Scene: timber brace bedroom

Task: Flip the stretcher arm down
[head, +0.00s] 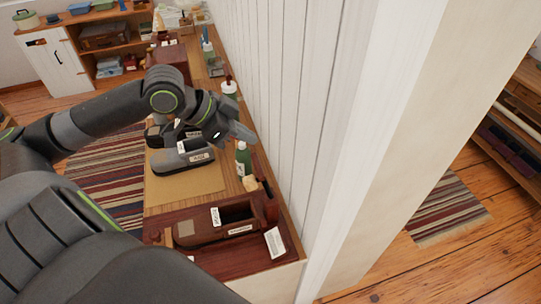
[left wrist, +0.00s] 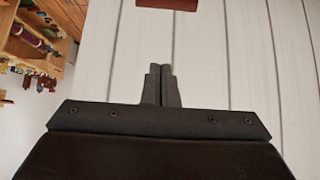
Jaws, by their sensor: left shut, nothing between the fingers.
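My left gripper (head: 246,134) reaches over the narrow workbench (head: 157,203) toward the white plank wall (head: 285,80). In the left wrist view the left gripper (left wrist: 162,70) is shut and empty, its two fingers together in front of the white planks. A reddish-brown wooden piece (left wrist: 167,4) is cut off by the top edge of that view, beyond the fingertips and apart from them. I cannot tell whether it is the stretcher arm. No stretcher arm can be made out for certain in the head view. My right gripper is not in view.
On the bench are a green bottle (head: 243,160), a grey labelled tool (head: 187,178) and a brown wooden box (head: 213,222). A white bottle (head: 229,89) stands farther back. The wall's end (head: 365,150) blocks the right side. Striped rugs lie on the floor.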

